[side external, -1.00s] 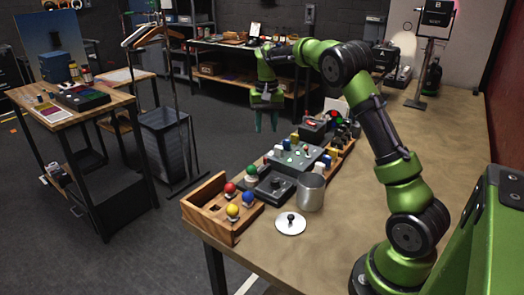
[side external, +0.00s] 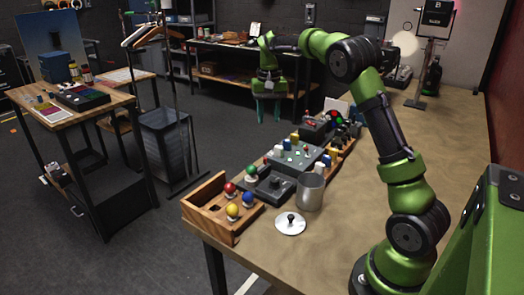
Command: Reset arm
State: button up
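My gripper (side external: 268,112) hangs in the air beyond the far left edge of the wooden table, pointing down. Its two teal fingers are apart, with nothing visible between them. Cue buttons stand in a row along the table's left edge. A wooden box (side external: 210,217) at the near end carries red (side external: 230,188), green (side external: 251,169), yellow (side external: 233,210) and blue (side external: 247,198) balls on or beside it. Behind it are a dark control box (side external: 270,187) and a grey panel (side external: 297,158) with small buttons. The far end of the row is small and crowded.
A side bench (side external: 75,105) and coat stand (side external: 168,90) are at left.

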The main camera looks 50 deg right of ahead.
jog(key=s+a+r+n+t+y, duration=0.1)
jog(key=s+a+r+n+t, duration=0.1)
jog(key=s+a, duration=0.9)
jog(key=s+a+r+n+t+y, duration=0.1)
jog(key=s+a+t, duration=0.4)
jog(key=s+a, duration=0.6)
jog(key=shift+s+a+r+n, duration=0.25)
jog(key=shift+a+r+n, duration=0.4)
jog(key=shift+a+n, duration=0.35)
